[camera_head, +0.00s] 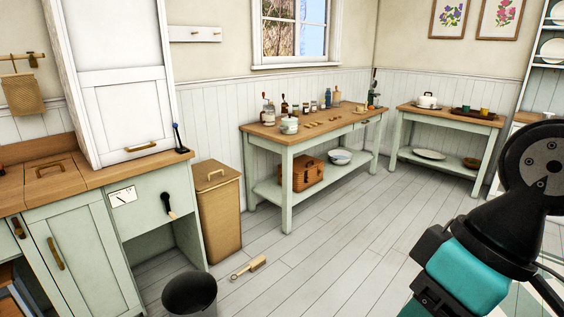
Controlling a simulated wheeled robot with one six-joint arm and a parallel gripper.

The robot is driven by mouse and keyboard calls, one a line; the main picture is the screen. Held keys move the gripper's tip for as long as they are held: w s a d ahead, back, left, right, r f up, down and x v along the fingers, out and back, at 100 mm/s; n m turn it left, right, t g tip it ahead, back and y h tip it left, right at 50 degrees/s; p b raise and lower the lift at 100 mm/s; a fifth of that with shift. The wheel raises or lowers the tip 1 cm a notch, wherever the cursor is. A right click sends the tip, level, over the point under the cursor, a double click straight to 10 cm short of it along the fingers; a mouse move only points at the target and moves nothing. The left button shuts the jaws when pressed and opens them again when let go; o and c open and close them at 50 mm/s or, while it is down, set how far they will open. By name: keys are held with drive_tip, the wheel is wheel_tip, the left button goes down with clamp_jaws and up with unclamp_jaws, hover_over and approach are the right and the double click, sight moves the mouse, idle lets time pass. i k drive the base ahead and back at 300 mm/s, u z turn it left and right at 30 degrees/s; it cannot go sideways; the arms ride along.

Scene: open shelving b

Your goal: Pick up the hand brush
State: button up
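The hand brush (249,267) lies on the grey plank floor near the lower middle of the head view. It is tan, with a wide block at its right end and a narrower handle pointing to the lower left. Nothing covers it. Part of my arm, teal and black, fills the lower right of the view, well to the right of the brush. My gripper itself does not show.
A dark bucket (190,295) stands left of the brush. A tan lidded bin (219,215) stands behind it, beside the green cabinet (87,255). A long worktable (288,183) and a side table (446,122) stand farther back. The floor (345,235) right of the brush is clear.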

sight(257, 263)
drive_tip(key=u, duration=0.1)
drive_tip(key=i, duration=2.35)
drive_tip(key=u, duration=0.6)
drive_tip(key=i, duration=0.55)
drive_tip(key=u, duration=0.2)
